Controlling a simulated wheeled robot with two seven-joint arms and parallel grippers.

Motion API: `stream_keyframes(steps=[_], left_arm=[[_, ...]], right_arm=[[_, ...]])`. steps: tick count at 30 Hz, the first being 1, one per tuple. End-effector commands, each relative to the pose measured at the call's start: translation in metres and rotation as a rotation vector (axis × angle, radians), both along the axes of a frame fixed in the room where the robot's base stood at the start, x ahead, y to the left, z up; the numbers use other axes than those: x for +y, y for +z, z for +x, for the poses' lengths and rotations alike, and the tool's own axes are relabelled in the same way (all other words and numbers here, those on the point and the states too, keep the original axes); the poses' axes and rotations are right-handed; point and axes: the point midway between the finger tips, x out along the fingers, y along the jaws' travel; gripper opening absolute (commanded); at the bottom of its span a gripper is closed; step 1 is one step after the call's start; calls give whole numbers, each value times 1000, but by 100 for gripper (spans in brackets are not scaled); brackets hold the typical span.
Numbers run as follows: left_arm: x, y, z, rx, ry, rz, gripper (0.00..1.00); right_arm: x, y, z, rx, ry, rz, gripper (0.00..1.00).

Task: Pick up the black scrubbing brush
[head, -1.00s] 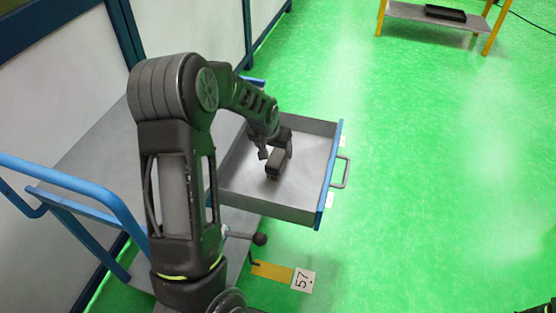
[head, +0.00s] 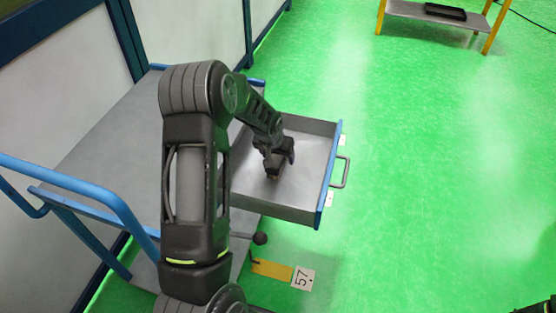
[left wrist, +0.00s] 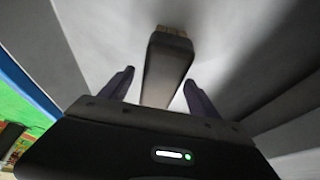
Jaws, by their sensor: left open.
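The black scrubbing brush (left wrist: 167,65) lies in the open grey drawer (head: 310,165). In the left wrist view it sits between the two open fingers of my left gripper (left wrist: 158,88), with a gap on each side. Its tan bristles (left wrist: 171,30) show at the far end. In the head view the brush (head: 273,173) is partly hidden under my left gripper (head: 279,160), which is down inside the drawer.
The drawer has grey side walls and a blue front with a handle (head: 341,172). It slides out of a grey cart with blue rails (head: 85,200).

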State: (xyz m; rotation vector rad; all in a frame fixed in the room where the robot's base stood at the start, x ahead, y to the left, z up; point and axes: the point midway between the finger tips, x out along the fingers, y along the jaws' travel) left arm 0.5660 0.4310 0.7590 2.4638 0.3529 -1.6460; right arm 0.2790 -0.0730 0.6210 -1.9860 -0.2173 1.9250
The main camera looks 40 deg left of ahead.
Motion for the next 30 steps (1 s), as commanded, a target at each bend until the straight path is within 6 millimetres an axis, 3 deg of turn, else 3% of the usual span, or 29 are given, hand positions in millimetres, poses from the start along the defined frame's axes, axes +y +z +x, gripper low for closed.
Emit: stream_keyframes(steps=[30], left_arm=[[0,-5,0,0,0,0,71]], right_arm=[[0,-8,0,0,0,0,36]])
